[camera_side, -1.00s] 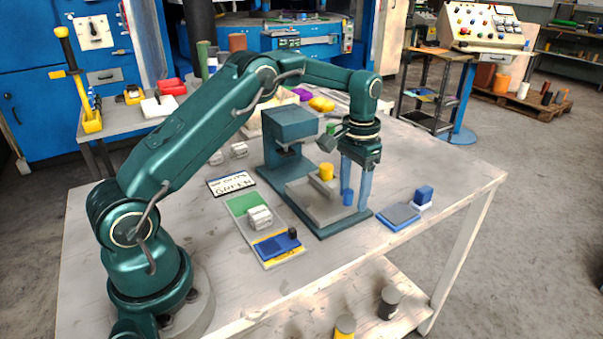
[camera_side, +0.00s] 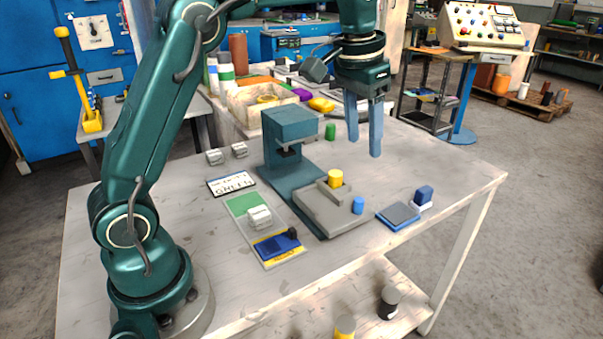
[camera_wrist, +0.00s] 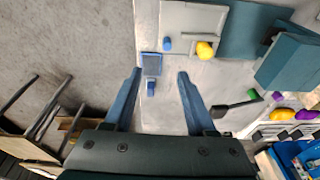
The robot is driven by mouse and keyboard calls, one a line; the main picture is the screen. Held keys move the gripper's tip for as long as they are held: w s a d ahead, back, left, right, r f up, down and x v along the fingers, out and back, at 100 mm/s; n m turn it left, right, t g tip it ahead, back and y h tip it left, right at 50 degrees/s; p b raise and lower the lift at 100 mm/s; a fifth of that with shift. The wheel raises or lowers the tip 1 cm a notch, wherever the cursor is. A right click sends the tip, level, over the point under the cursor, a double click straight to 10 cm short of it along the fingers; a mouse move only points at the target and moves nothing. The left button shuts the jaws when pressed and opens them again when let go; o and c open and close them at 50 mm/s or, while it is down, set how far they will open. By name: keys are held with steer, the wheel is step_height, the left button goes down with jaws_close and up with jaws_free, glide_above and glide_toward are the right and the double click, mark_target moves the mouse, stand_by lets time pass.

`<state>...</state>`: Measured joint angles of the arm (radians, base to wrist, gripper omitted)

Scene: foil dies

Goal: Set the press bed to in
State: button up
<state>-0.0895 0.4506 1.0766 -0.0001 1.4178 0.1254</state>
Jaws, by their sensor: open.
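The press (camera_side: 290,125) stands on the table with a teal base and head. Its grey sliding bed (camera_side: 322,208) sits out from under the head, toward the front right. The bed carries a yellow cylinder (camera_side: 335,179) and a blue peg (camera_side: 358,205). In the wrist view the bed (camera_wrist: 190,18), the yellow cylinder (camera_wrist: 205,51) and the blue peg (camera_wrist: 167,44) show near the top. My gripper (camera_side: 364,146) is open and empty, raised above and behind the bed, touching nothing. Its spread fingers also show in the wrist view (camera_wrist: 160,73). A sign (camera_side: 231,183) reads "GREEN"; its upper line is too small to read.
A board (camera_side: 241,205) with green and yellow patches holds a pale die (camera_side: 259,217) and a blue one (camera_side: 277,245). A blue-edged pad (camera_side: 398,214) and a blue stamp block (camera_side: 424,194) lie right of the bed. A green cylinder (camera_side: 330,132) stands behind.

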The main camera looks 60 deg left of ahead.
steer(key=s+d+r+t, duration=0.1)
steer(key=s+r, duration=0.1)
steer(key=s, duration=0.5)
steer(key=s+d+r+t, duration=0.1)
steer(key=s, duration=0.5)
steer(key=shift+s+d+r+t, duration=0.35)
steer(key=shift+t, duration=0.05)
steer(key=shift+r, duration=0.1)
